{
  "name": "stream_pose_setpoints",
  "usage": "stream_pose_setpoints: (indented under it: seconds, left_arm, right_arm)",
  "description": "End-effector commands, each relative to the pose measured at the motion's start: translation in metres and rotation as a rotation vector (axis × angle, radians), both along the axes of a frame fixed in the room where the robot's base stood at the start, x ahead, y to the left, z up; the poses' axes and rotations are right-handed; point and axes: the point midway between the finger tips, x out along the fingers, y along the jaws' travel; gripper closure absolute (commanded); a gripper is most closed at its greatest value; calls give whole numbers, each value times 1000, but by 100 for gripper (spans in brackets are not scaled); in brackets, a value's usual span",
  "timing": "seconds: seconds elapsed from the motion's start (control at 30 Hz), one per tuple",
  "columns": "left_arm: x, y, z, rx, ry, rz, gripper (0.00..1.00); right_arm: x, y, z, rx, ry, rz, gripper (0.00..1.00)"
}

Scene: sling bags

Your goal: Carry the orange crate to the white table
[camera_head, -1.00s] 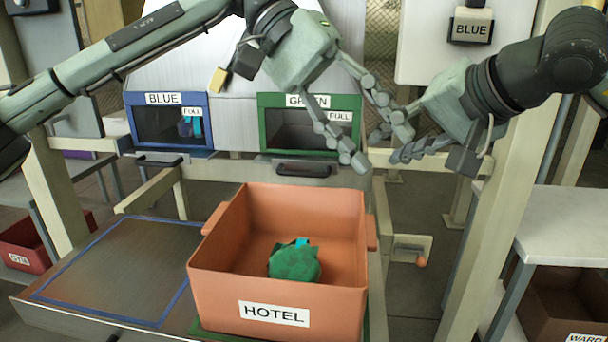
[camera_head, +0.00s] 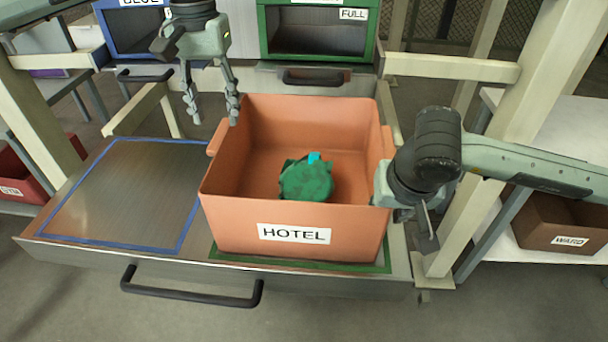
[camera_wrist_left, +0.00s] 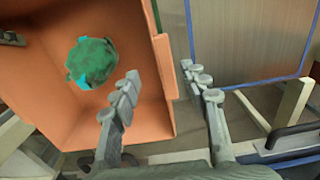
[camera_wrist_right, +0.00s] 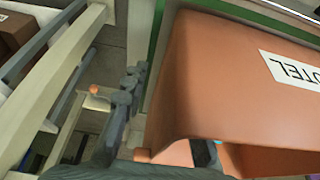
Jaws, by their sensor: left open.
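The orange crate (camera_head: 228,222), labelled HOTEL, stands upright on the green-outlined right part of a metal drawer. A green bag (camera_head: 306,181) with a bit of blue lies inside. My left gripper (camera_head: 211,108) is open and empty, above and behind the crate's left handle (camera_head: 217,137); its fingers also show apart in the left wrist view (camera_wrist_left: 165,90). My right gripper (camera_wrist_right: 165,120) is at the crate's right side, its fingers apart around the right handle (camera_wrist_right: 175,152); one finger is partly hidden by the crate. The white table (camera_head: 570,125) is at the right, partly hidden by a post.
The drawer's blue-outlined left area (camera_head: 125,195) is bare. A black drawer handle (camera_head: 190,295) juts out in front. A brown WARD bin (camera_head: 565,228) sits under the white table, a red bin (camera_head: 30,170) at left. Beige posts (camera_head: 480,180) stand between drawer and table.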

Motion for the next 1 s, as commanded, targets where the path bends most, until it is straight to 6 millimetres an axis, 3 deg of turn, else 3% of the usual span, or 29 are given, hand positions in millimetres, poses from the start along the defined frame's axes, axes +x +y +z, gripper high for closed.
stream_pose_setpoints:
  seconds: [0.27, 0.8, 1.0]
  left_arm:
    - [0, 0, -9, -2, 2, 0, 55]
    - [0, -1, -62, -3, 2, 0, 55]
    - [0, -1, -75, -2, 1, 0, 55]
  right_arm:
    - [18, -1, 1, 2, -2, -3, 72]
    - [115, -11, 1, 2, -2, -3, 72]
    - [124, -12, -8, 3, 1, -1, 72]
